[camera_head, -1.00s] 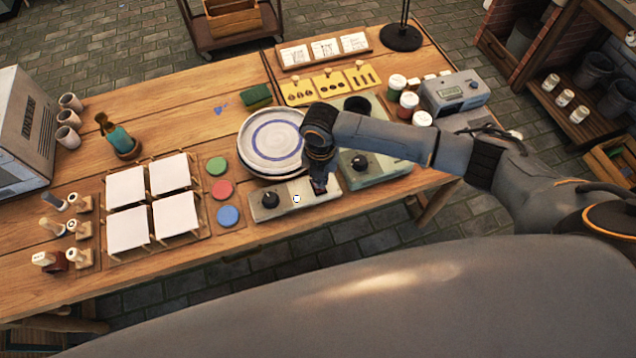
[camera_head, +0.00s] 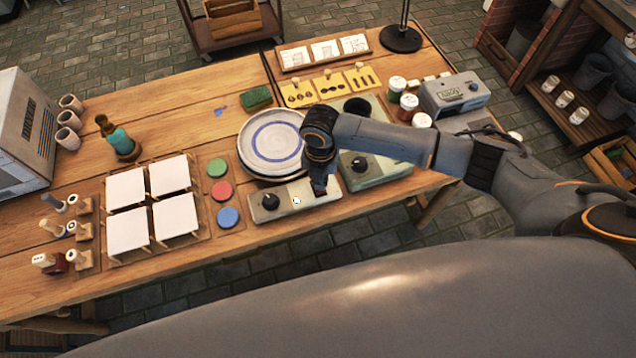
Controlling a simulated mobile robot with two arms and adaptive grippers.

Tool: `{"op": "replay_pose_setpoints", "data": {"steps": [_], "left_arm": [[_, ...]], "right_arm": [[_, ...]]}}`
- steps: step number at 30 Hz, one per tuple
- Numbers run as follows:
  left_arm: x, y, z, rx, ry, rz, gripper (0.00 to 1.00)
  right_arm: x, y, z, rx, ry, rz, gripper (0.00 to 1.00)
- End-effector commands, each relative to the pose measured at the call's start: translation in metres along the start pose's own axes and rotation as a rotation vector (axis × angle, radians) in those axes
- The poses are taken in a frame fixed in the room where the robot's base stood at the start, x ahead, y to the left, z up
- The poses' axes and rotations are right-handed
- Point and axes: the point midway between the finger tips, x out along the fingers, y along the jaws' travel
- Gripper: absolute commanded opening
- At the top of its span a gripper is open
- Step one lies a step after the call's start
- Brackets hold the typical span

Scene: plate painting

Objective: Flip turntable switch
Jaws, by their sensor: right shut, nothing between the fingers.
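The turntable base (camera_head: 283,211) is a grey box at the front edge of the table, with a black knob at its left and a small pale round mark near its middle. A white plate with a blue ring (camera_head: 268,147) rests on the turntable behind the box. My right gripper (camera_head: 319,190) is shut and empty, pointing down at the right part of the box. It hides that part, so the switch cannot be made out, nor whether the fingers touch it. My left gripper is not in view.
A second grey-green box with a black knob (camera_head: 376,168) stands just right of my gripper. Red, green and blue discs (camera_head: 221,191) lie to the left, beside white square tiles (camera_head: 128,231). Paint jars (camera_head: 408,104) and a radio-like device (camera_head: 455,95) stand at the back right.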

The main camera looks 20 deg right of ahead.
Motion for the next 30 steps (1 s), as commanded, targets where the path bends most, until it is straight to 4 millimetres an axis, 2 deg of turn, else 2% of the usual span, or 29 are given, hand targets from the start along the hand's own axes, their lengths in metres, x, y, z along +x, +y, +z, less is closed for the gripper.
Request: {"op": "replay_pose_setpoints", "data": {"steps": [30], "left_arm": [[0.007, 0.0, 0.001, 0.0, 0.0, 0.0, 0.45]], "right_arm": [[0.012, 0.0, 0.0, 0.0, 0.0, 0.0, 0.0]]}}
